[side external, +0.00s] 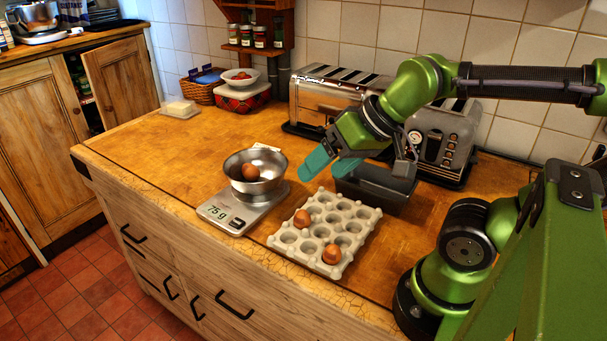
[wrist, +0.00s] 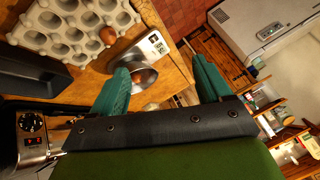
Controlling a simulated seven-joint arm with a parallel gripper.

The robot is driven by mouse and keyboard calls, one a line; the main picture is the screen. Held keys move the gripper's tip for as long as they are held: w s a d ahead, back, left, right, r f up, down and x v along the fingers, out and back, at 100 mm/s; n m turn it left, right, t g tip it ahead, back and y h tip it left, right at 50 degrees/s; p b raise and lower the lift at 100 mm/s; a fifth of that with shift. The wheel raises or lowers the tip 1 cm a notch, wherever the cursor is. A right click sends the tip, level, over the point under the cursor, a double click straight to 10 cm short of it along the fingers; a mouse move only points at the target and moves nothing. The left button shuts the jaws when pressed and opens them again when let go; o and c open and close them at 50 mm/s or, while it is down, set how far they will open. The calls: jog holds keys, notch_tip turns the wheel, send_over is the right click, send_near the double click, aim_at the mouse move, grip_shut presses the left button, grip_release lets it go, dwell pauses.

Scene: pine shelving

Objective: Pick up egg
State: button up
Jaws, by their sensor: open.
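Three brown eggs show in the side view. One egg (side external: 250,172) lies in a metal bowl (side external: 264,186) on a digital scale (side external: 229,217) reading 75 g. My gripper (side external: 321,172), with teal fingers, is open and empty, raised above the counter behind the tray and right of the bowl. The wrist view shows the tray (wrist: 70,48) with an egg (wrist: 108,36) at upper left, and the bowl (wrist: 146,77) partly hidden by the left finger.
A dark loaf tin (side external: 376,185) stands behind the tray, below my gripper. A chrome toaster (side external: 318,100) stands against the tiled wall. A basket (side external: 203,90), a red-and-white bowl (side external: 243,98) and a butter dish (side external: 180,110) stand farther back. The counter left of the scale is clear.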

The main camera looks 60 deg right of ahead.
jog(key=shift+c, duration=0.3)
jog(key=c, duration=0.4)
jog(key=n+g+h, duration=0.1)
jog(key=n+h, duration=0.1)
jog(key=h, duration=0.1)
send_near(251, 167)
jog(key=shift+x, duration=4.9)
